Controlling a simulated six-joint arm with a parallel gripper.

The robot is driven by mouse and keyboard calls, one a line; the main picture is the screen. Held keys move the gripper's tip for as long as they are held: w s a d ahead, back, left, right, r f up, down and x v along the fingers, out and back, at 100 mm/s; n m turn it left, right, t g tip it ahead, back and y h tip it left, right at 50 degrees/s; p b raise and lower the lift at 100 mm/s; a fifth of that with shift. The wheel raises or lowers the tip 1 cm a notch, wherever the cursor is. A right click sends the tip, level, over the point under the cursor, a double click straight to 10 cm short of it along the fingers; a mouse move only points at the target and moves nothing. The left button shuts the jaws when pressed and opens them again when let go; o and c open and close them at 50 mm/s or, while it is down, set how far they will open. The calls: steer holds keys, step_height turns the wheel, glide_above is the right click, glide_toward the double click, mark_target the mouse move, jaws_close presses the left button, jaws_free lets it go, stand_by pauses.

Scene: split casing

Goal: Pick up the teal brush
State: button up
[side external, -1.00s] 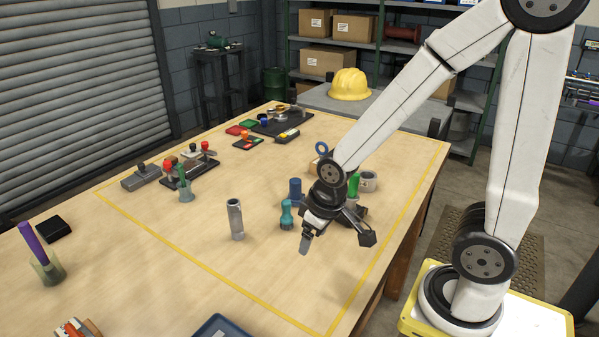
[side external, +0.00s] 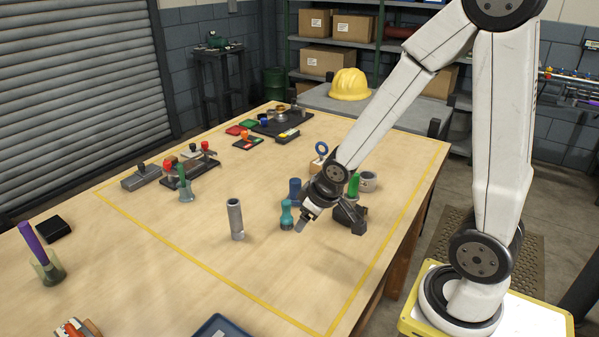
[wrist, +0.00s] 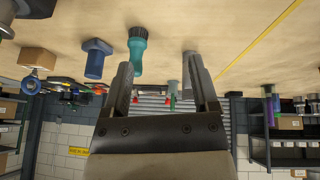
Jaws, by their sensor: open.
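A blue part (side external: 295,188) stands just behind the brush. A grey pipe (side external: 235,219) stands to its left. A wooden block with a blue ring (side external: 321,150), a green item (side external: 354,184) and a grey cup (side external: 369,181) are behind my gripper. The front table is mostly clear.

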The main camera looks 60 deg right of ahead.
mark_target(286, 201)
steer(key=w+d+n+t+y, duration=0.3)
steer(key=d+n+t+y, duration=0.1)
steer(key=d+t+y, duration=0.2)
steer(key=shift+d+f+t+y, duration=0.45)
steer(key=shift+d+t, duration=0.15)
steer(key=shift+d, duration=0.5)
steer(key=shift+w, duration=0.1)
steer(key=shift+x, duration=1.3)
steer(key=shift+w+a+f, duration=0.1)
steer(key=shift+x, duration=2.4)
steer(key=shift+f, duration=0.1)
